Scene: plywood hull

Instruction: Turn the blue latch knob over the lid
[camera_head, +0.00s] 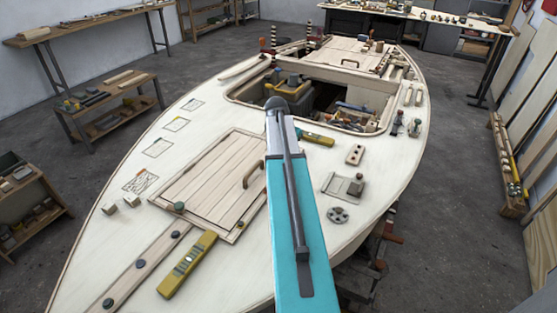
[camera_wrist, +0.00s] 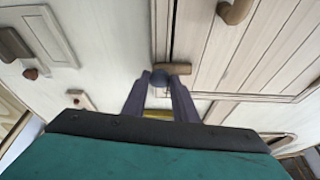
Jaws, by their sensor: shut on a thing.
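The plank lid (camera_head: 205,185) with a curved handle (camera_head: 252,175) lies on the pale deck, left of my arm. In the wrist view the lid (camera_wrist: 230,60) fills the upper right, with its brown handle (camera_wrist: 237,11) at the top. A short brown latch bar (camera_wrist: 177,69) reaches right from the knob across the lid's edge strip. In the head view my arm hides the knob and the fingertips.
Right of my arm are a grey plate with a block (camera_head: 344,187), a round fitting (camera_head: 338,215) and a small drilled block (camera_head: 354,155). A yellow tool (camera_head: 318,138) lies by the open hatch. Another yellow level (camera_head: 187,264) lies at the lid's near side.

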